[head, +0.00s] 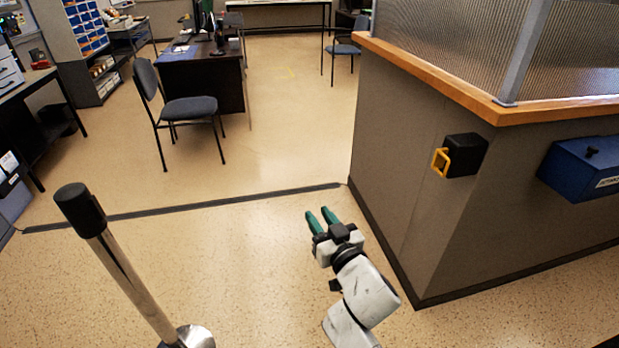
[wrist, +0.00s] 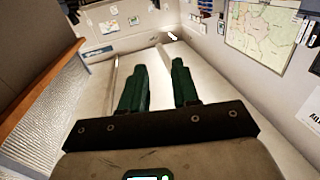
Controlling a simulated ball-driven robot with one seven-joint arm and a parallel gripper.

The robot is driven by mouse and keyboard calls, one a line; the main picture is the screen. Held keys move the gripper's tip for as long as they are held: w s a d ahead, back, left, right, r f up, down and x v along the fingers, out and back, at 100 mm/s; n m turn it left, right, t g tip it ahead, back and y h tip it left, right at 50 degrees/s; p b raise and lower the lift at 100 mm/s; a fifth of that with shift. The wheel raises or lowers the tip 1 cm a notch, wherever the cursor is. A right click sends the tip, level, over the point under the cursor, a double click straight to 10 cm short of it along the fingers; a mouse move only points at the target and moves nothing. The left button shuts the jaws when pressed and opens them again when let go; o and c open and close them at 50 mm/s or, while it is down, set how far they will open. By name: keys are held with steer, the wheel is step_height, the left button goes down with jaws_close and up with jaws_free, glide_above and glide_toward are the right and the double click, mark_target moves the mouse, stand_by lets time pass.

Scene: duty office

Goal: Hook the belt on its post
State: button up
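A black belt box (head: 466,154) is fixed to the grey counter wall on the right in the head view. A yellow, frame-shaped belt end (head: 440,162) sits at its left side; no belt strap shows drawn out. The post (head: 136,288) stands upright at the lower left, silver with a black head (head: 79,208) and a round base. My gripper (head: 319,217) is in the air between them, apart from both. Its green fingers are spread with nothing between them, as the wrist view (wrist: 158,85) also shows. Neither the belt nor the post shows in the wrist view.
The counter (head: 400,160) with a wooden ledge (head: 470,95) fills the right side; a blue box (head: 583,168) hangs on it. A dark strip (head: 190,207) crosses the floor. A chair (head: 187,108) and desk stand behind it. The floor between post and counter is clear.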

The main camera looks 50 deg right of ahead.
steer(key=x, duration=1)
steer(key=shift+w+d+p, duration=0.15)
steer(key=shift+w+p, duration=0.2)
steer(key=shift+p, duration=0.05)
steer(key=shift+c, duration=0.4)
jaws_close()
stand_by(0.6)
steer(key=shift+o, duration=0.4)
jaws_free()
steer(key=shift+s, duration=0.1)
steer(key=b+v, duration=0.1)
steer(key=v, duration=0.9)
steer(key=shift+s, duration=0.3)
